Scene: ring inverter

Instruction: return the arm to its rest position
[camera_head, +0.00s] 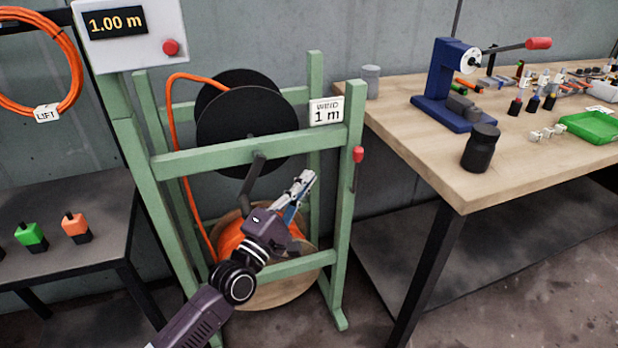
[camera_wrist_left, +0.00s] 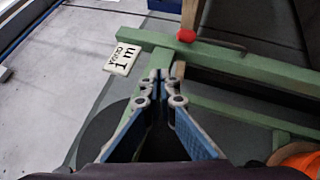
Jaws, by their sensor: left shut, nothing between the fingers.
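My left gripper (camera_head: 295,193) is shut and empty in the head view, in front of the green reel stand (camera_head: 240,155). In the left wrist view the gripper (camera_wrist_left: 160,78) shows its fingertips together, with the stand's green beam beyond them. A crank handle with a red grip (camera_head: 358,155) is at the stand's right post. My right gripper is not in view.
A wooden workbench (camera_head: 440,170) with a blue press (camera_head: 452,85) and a dark jar (camera_head: 481,148) stands to the right. A dark table (camera_head: 75,260) with green and orange pieces is at left. A box reading 1.00 m (camera_head: 130,45) and an orange cable coil (camera_head: 40,60) are above.

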